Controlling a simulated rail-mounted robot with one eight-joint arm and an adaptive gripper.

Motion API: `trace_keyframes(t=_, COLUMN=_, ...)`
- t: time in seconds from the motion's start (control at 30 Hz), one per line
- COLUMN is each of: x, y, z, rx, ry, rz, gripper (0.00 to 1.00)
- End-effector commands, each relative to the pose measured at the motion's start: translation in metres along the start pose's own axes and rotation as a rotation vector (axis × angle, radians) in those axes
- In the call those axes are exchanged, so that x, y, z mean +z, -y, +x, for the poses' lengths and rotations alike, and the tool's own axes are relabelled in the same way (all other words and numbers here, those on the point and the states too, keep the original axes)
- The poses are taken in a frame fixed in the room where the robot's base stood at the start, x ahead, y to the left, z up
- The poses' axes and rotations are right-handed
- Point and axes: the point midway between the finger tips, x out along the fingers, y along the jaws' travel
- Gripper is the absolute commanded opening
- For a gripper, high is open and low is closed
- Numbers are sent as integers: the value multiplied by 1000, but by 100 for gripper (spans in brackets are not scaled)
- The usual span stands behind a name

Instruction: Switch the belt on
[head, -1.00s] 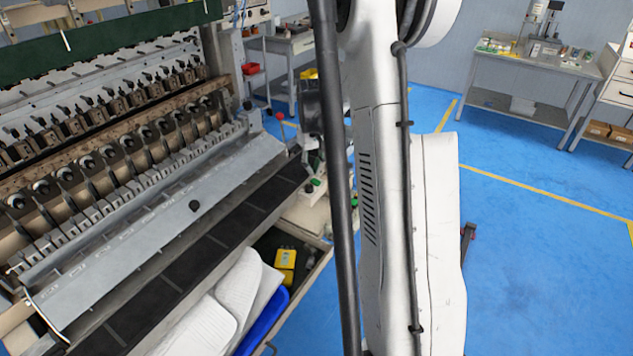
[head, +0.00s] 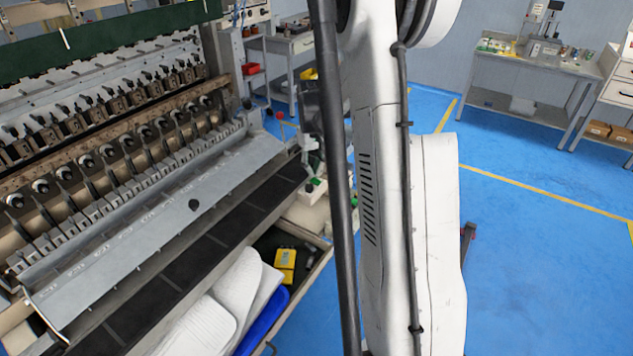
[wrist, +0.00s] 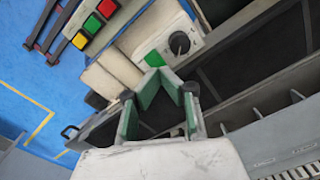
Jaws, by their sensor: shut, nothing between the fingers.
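In the wrist view, a pale control box with a black rotary knob (wrist: 179,43) and a green patch (wrist: 153,58) lies just beyond my fingertips. A dark belt (wrist: 262,62) runs beside it; the belt also shows along the machine's front in the head view (head: 190,262). My gripper (wrist: 160,74) is shut and empty, its green-padded fingers meeting at the tips just below the knob in the picture. I cannot tell whether they touch the box. In the head view my arm hides much of this area.
A panel with red, green and yellow buttons (wrist: 93,24) is at the upper left of the wrist view. In the head view, a drawer holds a yellow item (head: 285,261), white material (head: 215,305) and a blue bin (head: 264,320). The blue floor at the right is open.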

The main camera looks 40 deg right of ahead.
Motion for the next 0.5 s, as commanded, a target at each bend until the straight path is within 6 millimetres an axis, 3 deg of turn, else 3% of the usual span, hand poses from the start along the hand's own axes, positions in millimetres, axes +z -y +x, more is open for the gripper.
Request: trace_keyframes(t=0.5, x=0, y=0, z=7, rx=0, ry=0, rz=0, gripper=0)
